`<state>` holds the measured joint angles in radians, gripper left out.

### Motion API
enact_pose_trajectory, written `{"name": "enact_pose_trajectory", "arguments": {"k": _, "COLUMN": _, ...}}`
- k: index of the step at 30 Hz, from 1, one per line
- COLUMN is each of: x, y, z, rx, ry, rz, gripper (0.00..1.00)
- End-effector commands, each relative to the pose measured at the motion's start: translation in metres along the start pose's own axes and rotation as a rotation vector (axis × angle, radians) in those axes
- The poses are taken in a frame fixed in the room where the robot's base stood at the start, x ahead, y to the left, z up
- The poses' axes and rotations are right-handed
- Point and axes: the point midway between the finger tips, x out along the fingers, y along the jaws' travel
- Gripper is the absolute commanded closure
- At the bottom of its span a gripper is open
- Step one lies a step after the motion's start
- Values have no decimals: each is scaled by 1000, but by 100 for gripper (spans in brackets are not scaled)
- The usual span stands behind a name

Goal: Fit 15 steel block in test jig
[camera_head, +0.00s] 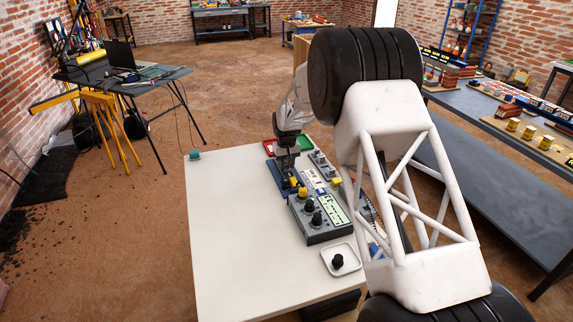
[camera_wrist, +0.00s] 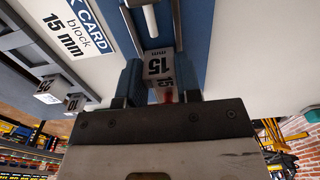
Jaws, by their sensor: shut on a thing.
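A steel block marked 15 mm (camera_wrist: 160,66) sits between the fingers of my gripper (camera_wrist: 160,88) in the wrist view, and the gripper is shut on it. Behind the block is a blue jig (camera_wrist: 205,35) with a pale central channel and a light metal rod (camera_wrist: 148,18). I cannot tell whether the block touches the jig or is held just above it. In the head view my gripper (camera_head: 289,172) points down over the blue jig (camera_head: 283,186) on the white table; the block is too small to make out there.
A card reading block 15 mm (camera_wrist: 75,32) and a rack with other marked blocks (camera_wrist: 73,102) are beside the jig.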

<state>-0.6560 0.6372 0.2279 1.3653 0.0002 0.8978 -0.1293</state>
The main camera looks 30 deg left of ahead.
Motion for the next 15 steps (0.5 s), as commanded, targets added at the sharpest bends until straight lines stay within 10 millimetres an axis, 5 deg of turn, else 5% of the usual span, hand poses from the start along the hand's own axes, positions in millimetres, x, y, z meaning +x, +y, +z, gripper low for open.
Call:
{"name": "enact_pose_trajectory", "arguments": {"k": 1, "x": 24, "y": 0, "z": 10, "rx": 0, "ry": -31, "rz": -3, "gripper": 89}}
{"name": "enact_pose_trajectory", "arguments": {"k": 8, "x": 24, "y": 0, "z": 10, "rx": 1, "ry": -31, "rz": -3, "gripper": 89}}
{"name": "enact_pose_trajectory", "arguments": {"k": 9, "x": 24, "y": 0, "z": 10, "rx": 1, "ry": -31, "rz": -3, "gripper": 67}}
{"name": "enact_pose_trajectory", "arguments": {"k": 15, "x": 24, "y": 0, "z": 10, "rx": 1, "ry": -31, "rz": -3, "gripper": 39}}
